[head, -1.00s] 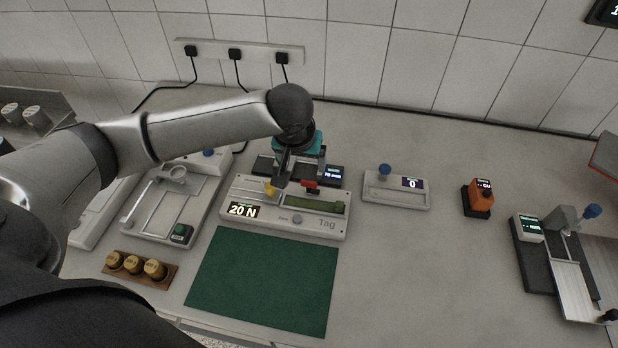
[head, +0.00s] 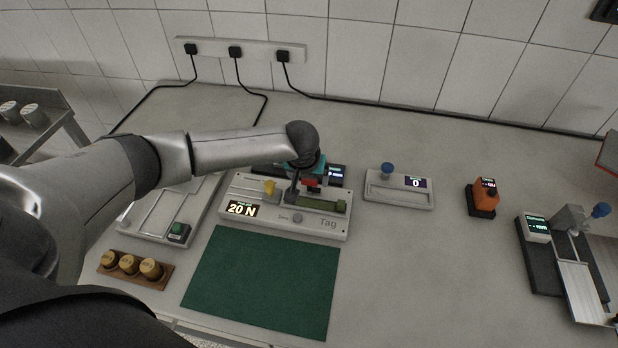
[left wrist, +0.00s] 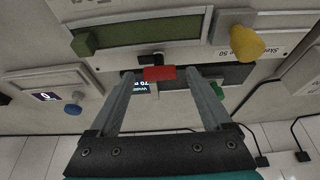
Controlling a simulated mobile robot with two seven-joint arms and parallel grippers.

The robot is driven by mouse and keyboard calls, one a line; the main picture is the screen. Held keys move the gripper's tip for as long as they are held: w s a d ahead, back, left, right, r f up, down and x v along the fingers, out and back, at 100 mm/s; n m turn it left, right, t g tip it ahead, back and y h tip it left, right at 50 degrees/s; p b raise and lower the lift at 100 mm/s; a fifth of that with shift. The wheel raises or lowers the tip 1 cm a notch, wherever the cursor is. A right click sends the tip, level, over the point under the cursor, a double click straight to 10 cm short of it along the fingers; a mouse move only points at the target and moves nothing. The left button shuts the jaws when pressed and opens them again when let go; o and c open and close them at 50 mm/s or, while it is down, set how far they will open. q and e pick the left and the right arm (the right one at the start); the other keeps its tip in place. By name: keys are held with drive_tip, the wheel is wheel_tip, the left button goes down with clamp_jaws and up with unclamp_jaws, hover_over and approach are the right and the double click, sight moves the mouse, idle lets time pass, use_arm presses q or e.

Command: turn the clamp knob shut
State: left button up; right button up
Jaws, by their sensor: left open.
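The tester (head: 262,221) with the "20 N" display carries a yellow knob (head: 269,189) at its left, a red block (head: 311,183) at its back and a green strip with a green end block. The yellow knob shows at the upper right in the left wrist view (left wrist: 246,43). No label marks the clamp knob. My left gripper (head: 291,194) is over the tester, right of the yellow knob. In the left wrist view its two fingers are apart, with the red block (left wrist: 160,72) between their tips in the picture; I cannot tell contact. My right gripper is not in view.
A green mat (head: 262,285) lies in front, with a weight rack (head: 135,270) on its left. A small device with a blue knob (head: 388,169), an orange unit (head: 482,197) and another stand (head: 545,260) are at right. The counter between them is clear.

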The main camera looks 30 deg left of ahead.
use_arm(q)
drive_tip(key=shift+c, duration=0.4)
clamp_jaws()
idle(0.4)
